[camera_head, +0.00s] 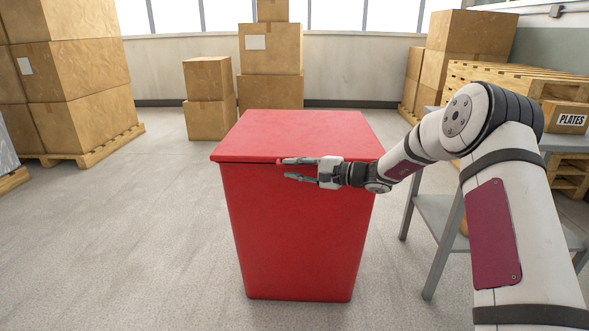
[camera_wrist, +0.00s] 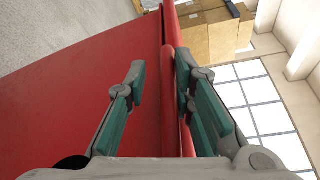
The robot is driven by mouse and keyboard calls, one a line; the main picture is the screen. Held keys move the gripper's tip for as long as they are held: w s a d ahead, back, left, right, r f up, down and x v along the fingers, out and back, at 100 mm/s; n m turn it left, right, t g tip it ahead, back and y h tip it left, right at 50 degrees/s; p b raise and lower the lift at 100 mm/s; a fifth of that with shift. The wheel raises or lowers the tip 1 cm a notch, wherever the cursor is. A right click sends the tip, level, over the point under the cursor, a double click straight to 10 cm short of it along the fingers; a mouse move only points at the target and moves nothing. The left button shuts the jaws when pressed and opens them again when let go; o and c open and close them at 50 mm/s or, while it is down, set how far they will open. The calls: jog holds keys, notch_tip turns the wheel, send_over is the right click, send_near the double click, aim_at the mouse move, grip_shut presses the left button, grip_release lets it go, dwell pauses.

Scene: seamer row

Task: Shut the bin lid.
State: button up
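The red bin (camera_head: 295,235) stands upright on the floor in the middle of the head view. Its red lid (camera_head: 300,130) lies flat across the top, with a thin dark line under its front edge; I cannot tell whether a small gap is left. My gripper (camera_head: 287,169) is at the front edge of the lid, pointing left. Its fingers are apart, with nothing visibly gripped. In the wrist view, the gripper (camera_wrist: 160,85) has one finger before the bin's front wall (camera_wrist: 85,85) and the other beside the lid's edge (camera_wrist: 169,30). Whether they touch is unclear.
A grey table (camera_head: 436,212) with a box marked PLATES (camera_head: 567,117) stands at right. Stacked cartons on pallets (camera_head: 70,90) are at left, and more cartons (camera_head: 271,48) stand behind the bin. The floor left of the bin is clear.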

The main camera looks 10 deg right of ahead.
jog(key=v, duration=1.2)
jog(key=shift+w, duration=0.1)
